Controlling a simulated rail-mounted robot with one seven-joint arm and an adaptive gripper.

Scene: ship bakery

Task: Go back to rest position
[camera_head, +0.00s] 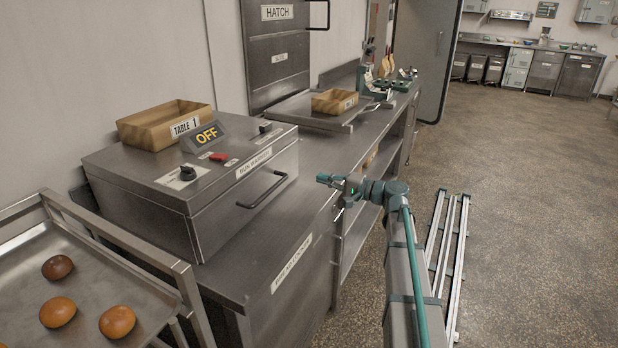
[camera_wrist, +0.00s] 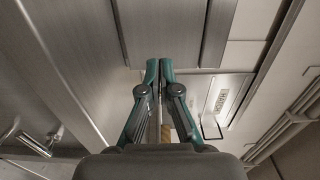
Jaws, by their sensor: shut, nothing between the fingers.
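My gripper (camera_wrist: 159,68) shows in the wrist view with its two teal fingertips side by side and close together. It is shut with nothing between the fingers. In the head view, my arm extends over the floor beside the front edge of the steel counter (camera_head: 318,160). The end of the arm is small there, and its fingers are hard to make out. It is near the counter's edge, to the right of the lidded steel machine (camera_head: 134,186).
A tray (camera_head: 22,270) with several buns is at lower left. The floor at right is open.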

